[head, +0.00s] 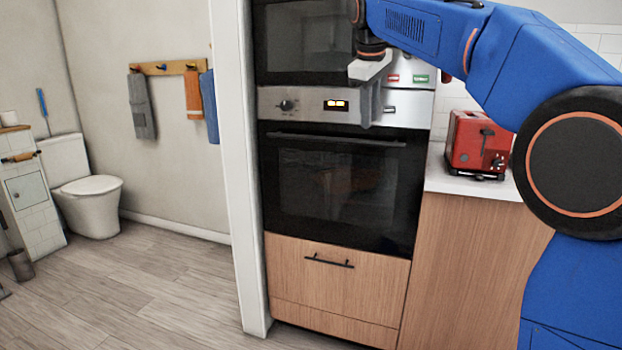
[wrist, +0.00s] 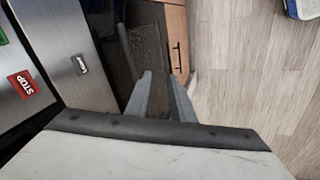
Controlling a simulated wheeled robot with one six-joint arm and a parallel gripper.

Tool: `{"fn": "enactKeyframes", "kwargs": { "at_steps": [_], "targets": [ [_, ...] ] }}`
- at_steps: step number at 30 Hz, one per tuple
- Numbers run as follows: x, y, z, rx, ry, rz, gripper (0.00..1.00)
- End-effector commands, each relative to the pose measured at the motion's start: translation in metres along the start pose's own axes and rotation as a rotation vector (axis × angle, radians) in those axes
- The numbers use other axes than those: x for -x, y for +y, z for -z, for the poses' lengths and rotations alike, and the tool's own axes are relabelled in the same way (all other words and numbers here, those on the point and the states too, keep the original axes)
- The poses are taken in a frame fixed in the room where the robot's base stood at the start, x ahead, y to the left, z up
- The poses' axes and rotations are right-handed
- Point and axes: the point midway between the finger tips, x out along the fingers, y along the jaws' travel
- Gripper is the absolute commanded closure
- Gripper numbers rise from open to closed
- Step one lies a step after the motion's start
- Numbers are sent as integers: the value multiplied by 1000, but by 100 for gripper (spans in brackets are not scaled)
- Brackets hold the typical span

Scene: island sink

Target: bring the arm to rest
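My gripper (head: 370,108) is in the upper middle of the head view, held up in front of the oven's control panel (head: 310,103). Its grey fingers point down and overlap from this side. In the wrist view my gripper (wrist: 160,82) shows two grey fingers with a gap between them and nothing held. My blue arm reaches across the upper right of the head view, bent at a large black joint with an orange ring. I cannot tell how far the fingers are from the oven front.
The built-in oven (head: 335,190) has a microwave (head: 300,45) above and a wooden drawer (head: 330,268) below. A red toaster (head: 480,142) stands on the white counter (head: 450,180) to the right. A white wall edge (head: 240,180) is left of the oven. The wooden floor (head: 140,295) is mostly clear.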

Motion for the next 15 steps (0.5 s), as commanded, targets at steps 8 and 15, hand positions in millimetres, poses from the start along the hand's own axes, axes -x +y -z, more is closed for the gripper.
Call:
{"fn": "enactKeyframes", "kwargs": {
  "at_steps": [8, 15],
  "targets": [
    [-8, -40, -87, -168, 16, 16, 78],
    [-28, -88, -160, -319, 29, 31, 78]
  ]
}}
